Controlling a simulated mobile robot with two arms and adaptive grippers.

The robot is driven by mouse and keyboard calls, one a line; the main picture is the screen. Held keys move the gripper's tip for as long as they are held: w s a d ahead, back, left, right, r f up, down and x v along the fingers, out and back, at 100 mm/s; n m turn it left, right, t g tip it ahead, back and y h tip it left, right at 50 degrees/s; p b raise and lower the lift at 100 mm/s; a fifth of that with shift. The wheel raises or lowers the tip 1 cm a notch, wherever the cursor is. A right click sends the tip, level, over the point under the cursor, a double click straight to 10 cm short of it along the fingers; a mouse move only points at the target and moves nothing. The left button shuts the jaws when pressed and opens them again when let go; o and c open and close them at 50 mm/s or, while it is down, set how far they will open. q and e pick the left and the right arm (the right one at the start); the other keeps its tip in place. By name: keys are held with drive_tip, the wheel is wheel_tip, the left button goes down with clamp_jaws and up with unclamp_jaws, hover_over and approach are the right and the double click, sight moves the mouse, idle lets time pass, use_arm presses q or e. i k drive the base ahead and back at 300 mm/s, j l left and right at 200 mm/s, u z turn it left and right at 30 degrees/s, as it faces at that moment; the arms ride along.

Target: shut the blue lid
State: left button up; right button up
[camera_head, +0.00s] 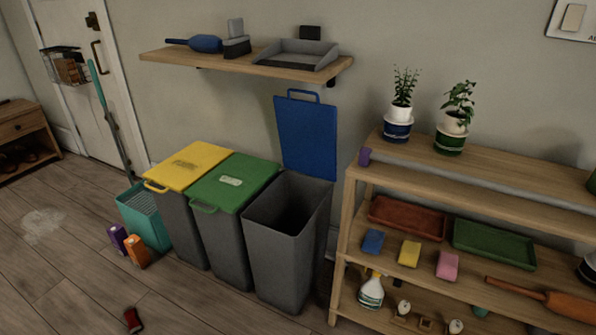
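The blue lid (306,138) stands open and upright at the back edge of the right-hand grey bin (282,250), close to the wall. A blue handle loop (304,95) is at its top edge. The bin's mouth is uncovered and its inside is dark. Beside it on the left, a grey bin has a shut green lid (235,182), and farther left another has a shut yellow lid (189,165). Neither of my grippers shows in this view.
A wall shelf (190,58) with a dustpan and brushes hangs above the bins. A wooden shelf unit (345,230) with plants, sponges and trays stands close on the right. A teal bucket (146,218) and small boxes stand left. A red item (133,320) lies on the front floor.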

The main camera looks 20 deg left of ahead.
sight(307, 130)
drive_tip(key=i+j, duration=0.1)
drive_tip(key=j, duration=0.35)
drive_tip(key=i+j, duration=0.1)
drive_tip(key=j, duration=0.35)
drive_tip(key=i+j+z, duration=0.1)
drive_tip(key=j, duration=0.85)
drive_tip(key=i, duration=0.05)
